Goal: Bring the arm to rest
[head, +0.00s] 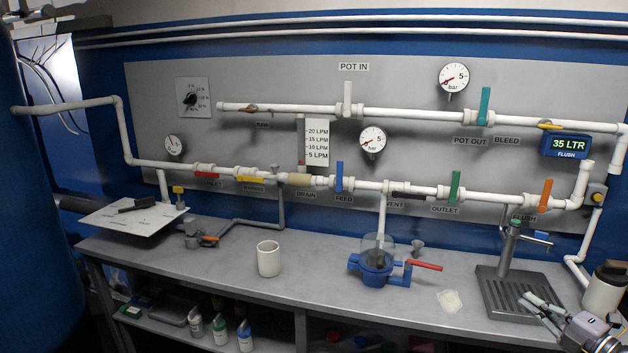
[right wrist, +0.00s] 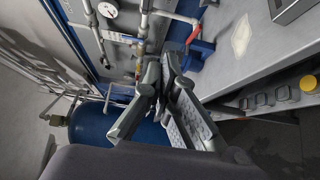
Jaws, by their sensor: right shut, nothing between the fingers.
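My right gripper (head: 537,304) shows at the lower right corner of the head view, in front of the bench and beside the grey drip tray (head: 491,303). It also shows in the right wrist view (right wrist: 166,68), where its two grey fingers are together with nothing between them. It is apart from everything on the bench. My left gripper is in neither view.
Pipes with coloured valve handles run along the panel. A large blue tank (head: 35,200) stands at left.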

